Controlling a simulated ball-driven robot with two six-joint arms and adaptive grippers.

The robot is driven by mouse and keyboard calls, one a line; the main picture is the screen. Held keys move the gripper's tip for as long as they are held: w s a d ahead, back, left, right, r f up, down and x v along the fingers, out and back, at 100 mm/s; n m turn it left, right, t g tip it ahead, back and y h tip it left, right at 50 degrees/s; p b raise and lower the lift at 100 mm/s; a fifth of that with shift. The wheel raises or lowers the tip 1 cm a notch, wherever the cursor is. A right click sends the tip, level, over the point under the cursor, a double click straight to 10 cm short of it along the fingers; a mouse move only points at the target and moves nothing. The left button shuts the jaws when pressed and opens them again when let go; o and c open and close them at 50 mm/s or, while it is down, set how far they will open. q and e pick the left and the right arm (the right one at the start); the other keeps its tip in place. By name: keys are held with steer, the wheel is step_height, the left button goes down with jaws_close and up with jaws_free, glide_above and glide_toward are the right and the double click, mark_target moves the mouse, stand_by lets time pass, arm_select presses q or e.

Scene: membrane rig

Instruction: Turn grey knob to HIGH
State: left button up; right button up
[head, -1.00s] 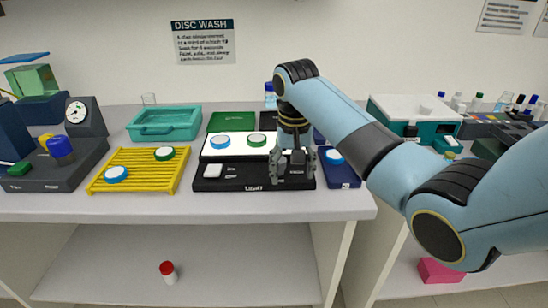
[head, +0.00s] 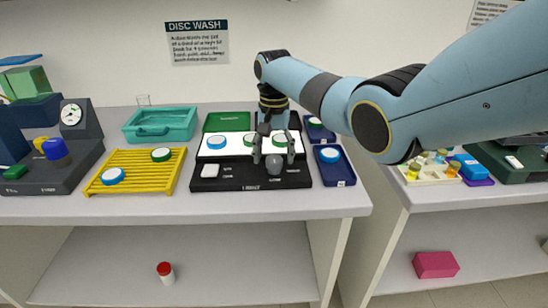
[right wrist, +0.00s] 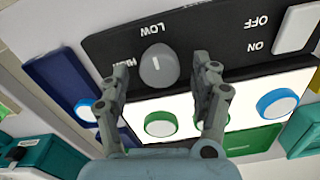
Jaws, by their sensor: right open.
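The grey knob (head: 274,168) stands on the black front panel (head: 235,182) of the light box. In the right wrist view the knob (right wrist: 158,68) has a white mark pointing toward the LOW label (right wrist: 153,29); the HIGH label (right wrist: 120,63) is partly covered by a finger. My right gripper (head: 273,155) is open above the knob. In the right wrist view its fingertips (right wrist: 162,72) appear on either side of the knob, with gaps; I cannot tell how high they are above the panel. My left gripper is not in view.
A white rocker switch (head: 209,171) is left of the knob. Blue and green discs lie on the lit panel (head: 232,150) just behind. A blue tray (head: 337,175) is to the right, a yellow rack (head: 135,178) to the left, a teal tub (head: 160,125) at the back.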

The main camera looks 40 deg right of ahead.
steer(key=shift+f, duration=0.65)
steer(key=c, duration=1.2)
steer(key=shift+o, duration=0.2)
